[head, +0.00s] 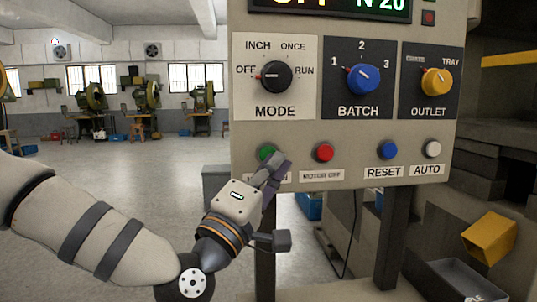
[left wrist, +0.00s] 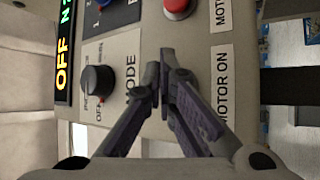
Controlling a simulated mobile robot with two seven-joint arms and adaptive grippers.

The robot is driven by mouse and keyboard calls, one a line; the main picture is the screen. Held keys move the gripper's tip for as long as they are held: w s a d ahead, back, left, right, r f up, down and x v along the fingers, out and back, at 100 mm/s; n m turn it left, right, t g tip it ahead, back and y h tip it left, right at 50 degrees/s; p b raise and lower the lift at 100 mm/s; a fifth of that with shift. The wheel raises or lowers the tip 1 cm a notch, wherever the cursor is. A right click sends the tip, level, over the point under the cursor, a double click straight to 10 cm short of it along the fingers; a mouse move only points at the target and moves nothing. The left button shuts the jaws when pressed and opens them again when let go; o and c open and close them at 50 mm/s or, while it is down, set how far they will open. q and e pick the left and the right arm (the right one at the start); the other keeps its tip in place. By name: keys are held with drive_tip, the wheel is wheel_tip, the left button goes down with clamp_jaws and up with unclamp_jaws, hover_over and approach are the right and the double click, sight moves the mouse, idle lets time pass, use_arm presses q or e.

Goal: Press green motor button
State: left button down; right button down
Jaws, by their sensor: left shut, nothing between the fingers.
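The green button (head: 267,152) is at the left of the lower row on the grey control panel (head: 347,158). Its lower right part is covered by my left gripper (head: 279,166) in the head view. The gripper's fingers are shut and empty, their tips close in front of the button; I cannot tell whether they touch it. In the left wrist view, the shut fingers (left wrist: 163,80) are beside the "MOTOR ON" label (left wrist: 223,85), and the green button is hidden behind them. My right gripper is not in view.
The red button (head: 324,152) is right of the green one; it also shows in the left wrist view (left wrist: 178,6). A blue reset button (head: 388,150) and white auto button (head: 432,149) are farther right. The black mode knob (head: 276,76) is above. The display (head: 335,8) reads OFF.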

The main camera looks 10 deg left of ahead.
use_arm(q)
drive_tip(key=s, duration=0.1)
drive_tip(key=s+d+p, duration=0.1)
drive_tip(key=s, duration=0.1)
drive_tip(key=s+d, duration=0.1)
drive_tip(key=shift+s, duration=0.3)
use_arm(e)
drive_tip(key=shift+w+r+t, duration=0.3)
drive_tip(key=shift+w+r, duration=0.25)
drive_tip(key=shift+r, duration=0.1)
